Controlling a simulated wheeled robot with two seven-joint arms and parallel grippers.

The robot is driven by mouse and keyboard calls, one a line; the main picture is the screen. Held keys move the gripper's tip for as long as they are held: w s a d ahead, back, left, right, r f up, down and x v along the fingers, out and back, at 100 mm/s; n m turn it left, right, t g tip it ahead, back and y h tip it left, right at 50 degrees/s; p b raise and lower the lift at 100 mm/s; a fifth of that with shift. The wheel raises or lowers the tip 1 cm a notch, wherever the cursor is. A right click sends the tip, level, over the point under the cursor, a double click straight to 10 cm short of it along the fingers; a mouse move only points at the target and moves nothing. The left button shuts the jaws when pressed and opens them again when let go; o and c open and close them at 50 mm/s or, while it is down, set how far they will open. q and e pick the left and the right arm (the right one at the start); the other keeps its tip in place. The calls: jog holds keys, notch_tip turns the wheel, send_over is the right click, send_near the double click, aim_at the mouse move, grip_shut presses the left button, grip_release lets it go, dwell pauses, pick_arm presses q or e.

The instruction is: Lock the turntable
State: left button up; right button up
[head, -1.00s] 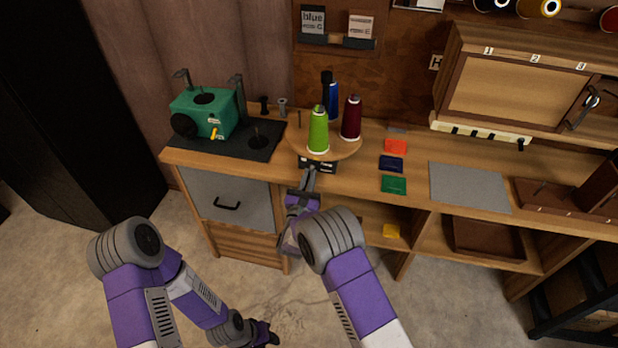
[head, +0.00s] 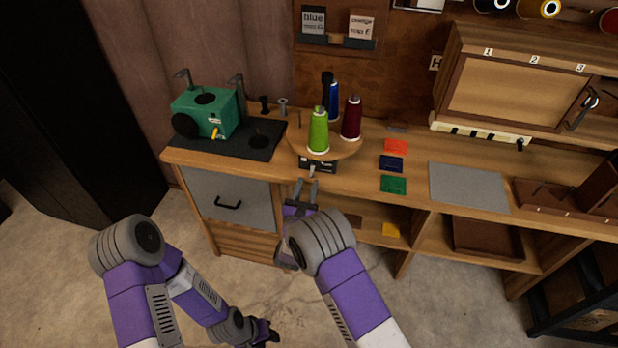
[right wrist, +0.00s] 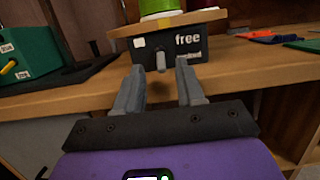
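The round wooden turntable (head: 345,148) stands at the bench's front edge, bearing green (head: 318,132), dark red (head: 351,120) and blue (head: 333,102) thread cones. Its dark base (head: 322,166) has a small grey lever (right wrist: 161,62), which points down in the right wrist view. A "free" label (right wrist: 187,39) is right of the lever; a lower label is too blurred to read. My right gripper (right wrist: 160,72) is open and empty in front of the base, its fingers on either side of the lever's line; contact cannot be told. My left gripper (head: 272,338) hangs low over the floor, its fingers unclear.
A green machine (head: 205,110) sits on a dark mat (head: 250,143) left of the turntable. Orange (head: 396,146), navy (head: 391,163) and green (head: 394,185) patches lie to the right, beside a grey pad (head: 468,186).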

jog(key=v, duration=0.4)
jog(key=shift+s+p, duration=0.15)
jog(key=shift+p, duration=0.2)
